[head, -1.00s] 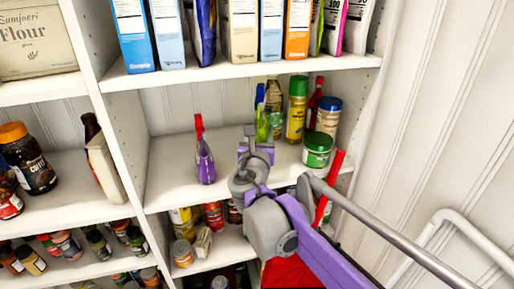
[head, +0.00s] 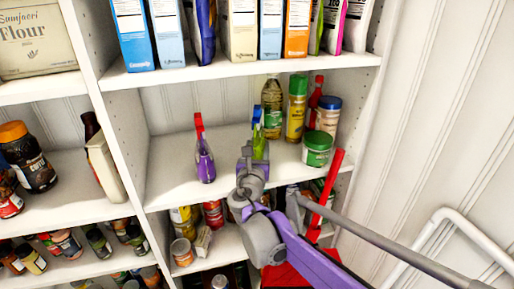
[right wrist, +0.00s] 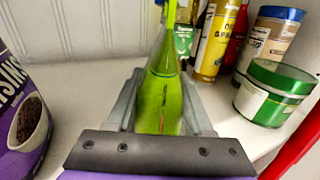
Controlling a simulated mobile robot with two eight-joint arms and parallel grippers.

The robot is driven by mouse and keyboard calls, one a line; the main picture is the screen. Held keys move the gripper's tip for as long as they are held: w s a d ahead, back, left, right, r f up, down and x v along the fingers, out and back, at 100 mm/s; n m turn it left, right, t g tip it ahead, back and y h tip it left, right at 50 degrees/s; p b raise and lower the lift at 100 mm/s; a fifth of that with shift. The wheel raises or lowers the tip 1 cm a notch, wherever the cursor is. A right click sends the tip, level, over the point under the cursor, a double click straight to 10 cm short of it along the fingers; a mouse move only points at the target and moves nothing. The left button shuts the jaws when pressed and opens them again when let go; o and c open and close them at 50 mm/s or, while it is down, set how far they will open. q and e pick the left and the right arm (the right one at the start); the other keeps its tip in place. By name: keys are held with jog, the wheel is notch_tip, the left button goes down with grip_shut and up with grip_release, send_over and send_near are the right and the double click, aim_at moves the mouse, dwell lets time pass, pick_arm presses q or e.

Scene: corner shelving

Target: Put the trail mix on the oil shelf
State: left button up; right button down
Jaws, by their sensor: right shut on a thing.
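A narrow bright green bag (head: 260,145), seen nearly edge-on, is at the middle shelf; I take it as the trail mix, as its label cannot be read. It also shows in the right wrist view (right wrist: 160,105), between the fingers of my right gripper (right wrist: 162,82), which is shut on it. In the head view this gripper (head: 254,155) is over the shelf's front part. I cannot tell if the bag touches the shelf. The oil shelf (head: 170,160) holds an oil bottle (head: 272,108) and a yellow green-capped bottle (head: 295,112). My left gripper is out of view.
A purple raisins bag (head: 204,162) stands to the left, with bare shelf between. A green-lidded jar (head: 316,150), a blue-lidded jar (head: 328,116) and a red bottle (head: 313,98) stand to the right. Cereal boxes (head: 243,35) fill the shelf above; cans (head: 181,252) stand below.

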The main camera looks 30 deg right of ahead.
jog(key=shift+f, duration=0.1)
jog(key=shift+c, duration=1.4)
grip_release()
jog(key=v, duration=1.2)
jog(key=s+d+f+m+g+y, duration=0.25)
jog(key=s+f+m+g, duration=0.5)
jog(key=f+m, duration=0.6)
jog(key=s+a+f+m+g+y, duration=0.1)
jog(key=s+a+f+m+y, duration=0.7)
jog(key=s+a+f+m, duration=0.3)
jog(key=m, duration=0.4)
jog(key=shift+a+f+b, duration=0.15)
jog(key=shift+f+b, duration=0.15)
jog(key=shift+b, duration=0.1)
